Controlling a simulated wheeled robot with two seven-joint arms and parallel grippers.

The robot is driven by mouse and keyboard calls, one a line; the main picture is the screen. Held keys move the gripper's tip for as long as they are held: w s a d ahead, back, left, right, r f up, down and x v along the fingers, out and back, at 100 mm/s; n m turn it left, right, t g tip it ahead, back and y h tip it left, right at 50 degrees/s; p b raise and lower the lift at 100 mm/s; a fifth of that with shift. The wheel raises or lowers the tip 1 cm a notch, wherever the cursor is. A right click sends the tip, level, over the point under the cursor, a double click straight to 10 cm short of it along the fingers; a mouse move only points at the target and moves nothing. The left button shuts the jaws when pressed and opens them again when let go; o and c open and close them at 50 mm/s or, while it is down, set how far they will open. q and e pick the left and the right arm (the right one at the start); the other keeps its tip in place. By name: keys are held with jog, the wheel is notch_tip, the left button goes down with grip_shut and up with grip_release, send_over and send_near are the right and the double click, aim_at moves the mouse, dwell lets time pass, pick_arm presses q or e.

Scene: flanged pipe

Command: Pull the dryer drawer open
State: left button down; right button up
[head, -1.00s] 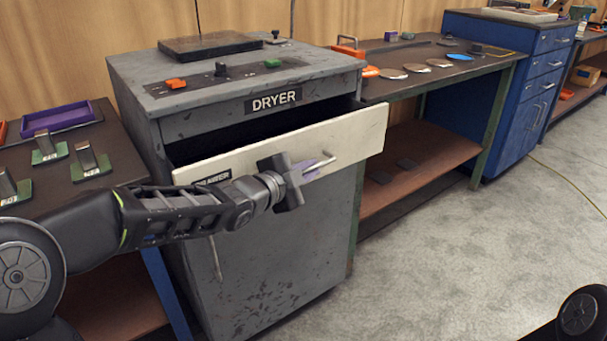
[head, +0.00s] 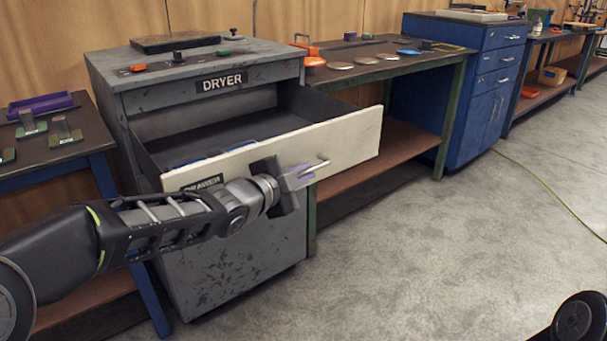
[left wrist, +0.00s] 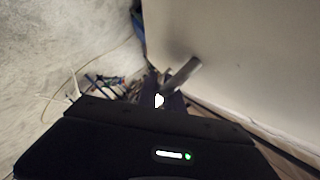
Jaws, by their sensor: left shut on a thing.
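The grey dryer (head: 240,262) has its name label on the front, below the top surface. Its drawer, with a cream front panel (head: 350,139), stands well out from the body, and the dark inside shows. Something blue lies in the drawer, partly hidden by the front. My left gripper (head: 300,176) is at the drawer front, shut on the metal bar handle (head: 318,164). The handle also shows in the left wrist view (left wrist: 185,72), beside the pale panel. My right gripper is not in view.
A bench with metal discs (head: 340,65) stands right of the dryer, with a blue cabinet (head: 450,90) beyond. A dark table (head: 70,148) with a purple tray (head: 40,105) is at the left.

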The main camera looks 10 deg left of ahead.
pick_arm(q)
jog(key=shift+s+d, duration=0.1)
jog(key=shift+d, duration=0.05)
jog(key=c, duration=1.5)
grip_release()
jog(key=shift+s, duration=0.1)
jog(key=p+v, duration=0.3)
jog(key=v, duration=0.4)
jog(key=shift+s, duration=0.3)
jog(key=shift+r, duration=0.1)
